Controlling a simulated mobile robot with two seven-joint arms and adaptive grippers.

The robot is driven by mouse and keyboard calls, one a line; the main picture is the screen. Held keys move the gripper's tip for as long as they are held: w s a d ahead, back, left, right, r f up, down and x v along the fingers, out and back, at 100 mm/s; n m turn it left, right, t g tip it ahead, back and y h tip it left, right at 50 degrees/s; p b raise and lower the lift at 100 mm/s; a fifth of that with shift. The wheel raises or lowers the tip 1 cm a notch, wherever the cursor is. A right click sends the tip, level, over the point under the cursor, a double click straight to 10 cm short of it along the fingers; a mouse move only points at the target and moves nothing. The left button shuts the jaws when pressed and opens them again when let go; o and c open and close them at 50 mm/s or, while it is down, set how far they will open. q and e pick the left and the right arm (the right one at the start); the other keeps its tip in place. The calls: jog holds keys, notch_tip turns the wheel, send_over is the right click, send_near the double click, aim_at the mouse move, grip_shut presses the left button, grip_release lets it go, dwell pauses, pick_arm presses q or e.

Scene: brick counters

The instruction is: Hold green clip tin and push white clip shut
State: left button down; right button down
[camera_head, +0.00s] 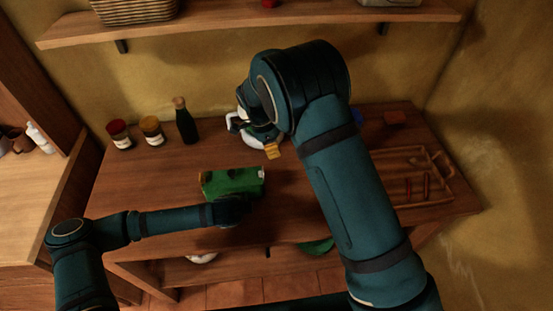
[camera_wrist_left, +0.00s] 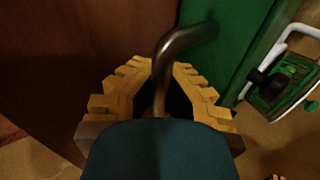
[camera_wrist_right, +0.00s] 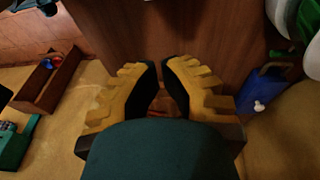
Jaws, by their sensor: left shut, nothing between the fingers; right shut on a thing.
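The green clip tin (camera_head: 225,184) lies on the wooden counter in the head view; its green side fills the upper part of the left wrist view (camera_wrist_left: 225,35). My left gripper (camera_head: 238,207) is at its near right edge. A curved metal handle (camera_wrist_left: 182,40) runs down between its fingers (camera_wrist_left: 162,70); a firm hold does not show. White wire, probably the white clip (camera_wrist_left: 288,38), stands off the tin's edge by a black knob. My right gripper (camera_head: 273,151) is behind the tin, above the counter. Its fingers (camera_wrist_right: 156,68) are nearly together; what they hold is hidden.
A white and green object (camera_head: 250,139) is partly hidden by my right gripper. Two jars (camera_head: 152,130) and a dark bottle (camera_head: 186,122) stand at the back left. A wooden tray (camera_head: 408,203) lies at right. A blue container (camera_wrist_right: 263,88) shows in the right wrist view.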

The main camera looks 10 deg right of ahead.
jog(key=shift+v, duration=1.4)
pick_arm(q)
jog(key=c, duration=1.1)
grip_release()
jog(key=shift+o, duration=0.2)
